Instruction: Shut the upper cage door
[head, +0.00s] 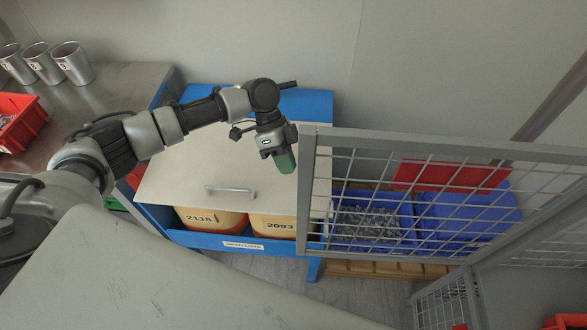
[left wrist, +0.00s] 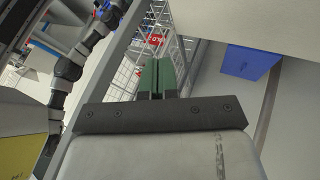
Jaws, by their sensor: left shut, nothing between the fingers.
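The upper cage door (head: 308,195) is a grey-framed wire mesh panel at the right of the head view. It reaches from an upright bar near the middle towards the right edge. My left gripper (head: 286,162) has green fingers, shut and empty, just left of that upright bar. I cannot tell whether they touch it. In the left wrist view the shut green fingers (left wrist: 157,78) point towards wire mesh (left wrist: 124,75) and a grey bar. The door's latch is not clear in either view. My right gripper is not in view.
Behind the mesh are blue bins (head: 465,217) and a red panel (head: 450,176). Left of it stands a blue bench with a light lid (head: 180,180) and a handle. Lower mesh (head: 440,302) shows at bottom right. Metal cups (head: 72,63) and a red bin (head: 20,120) stand at left.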

